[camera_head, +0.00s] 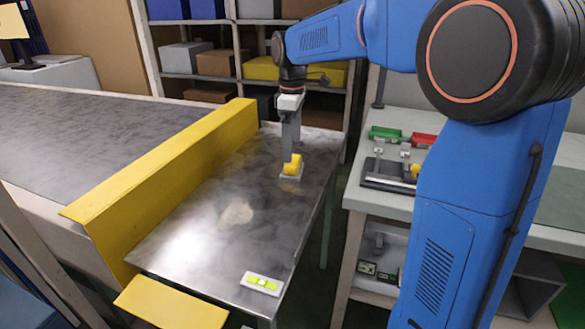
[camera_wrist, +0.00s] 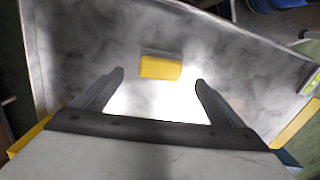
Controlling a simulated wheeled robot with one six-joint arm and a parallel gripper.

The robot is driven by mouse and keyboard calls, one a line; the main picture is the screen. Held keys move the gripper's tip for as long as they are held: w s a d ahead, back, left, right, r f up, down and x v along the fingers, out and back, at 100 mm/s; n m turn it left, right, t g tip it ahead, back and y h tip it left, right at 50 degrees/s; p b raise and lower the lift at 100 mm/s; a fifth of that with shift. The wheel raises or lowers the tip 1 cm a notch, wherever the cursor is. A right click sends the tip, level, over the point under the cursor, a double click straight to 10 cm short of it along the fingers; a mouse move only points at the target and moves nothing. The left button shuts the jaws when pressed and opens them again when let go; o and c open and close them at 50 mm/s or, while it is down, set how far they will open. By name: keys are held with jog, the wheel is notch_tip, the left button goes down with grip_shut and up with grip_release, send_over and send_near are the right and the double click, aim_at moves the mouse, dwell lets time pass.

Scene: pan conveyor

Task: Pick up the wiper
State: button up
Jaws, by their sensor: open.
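The wiper (camera_head: 292,168), a yellow block on a grey base, sits on the metal table near its far right part. My gripper (camera_head: 290,148) points down right at the wiper and overlaps it in the head view. In the wrist view the wiper (camera_wrist: 160,68) lies just beyond the fingertips, roughly centred between them. My gripper (camera_wrist: 159,78) is open there, with its two grey fingers apart and nothing held. Whether a finger touches the wiper cannot be told.
A pale stain (camera_head: 237,213) marks the table (camera_head: 190,255). A small white plate with a green-yellow strip (camera_head: 262,283) lies at the near edge. A yellow guard (camera_head: 165,180) separates the table from the conveyor (camera_head: 75,135). A workbench (camera_head: 365,200) with trays stands right; shelves (camera_head: 235,76) stand behind.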

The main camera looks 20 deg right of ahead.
aim_at(293, 162)
jog(key=shift+s+f, duration=0.1)
jog(key=shift+f, duration=3.45)
jog(key=shift+c, duration=0.7)
jog(key=c, duration=1)
jog(key=shift+c, duration=0.2)
notch_tip(293, 162, up, 10)
jog(key=shift+r, duration=0.1)
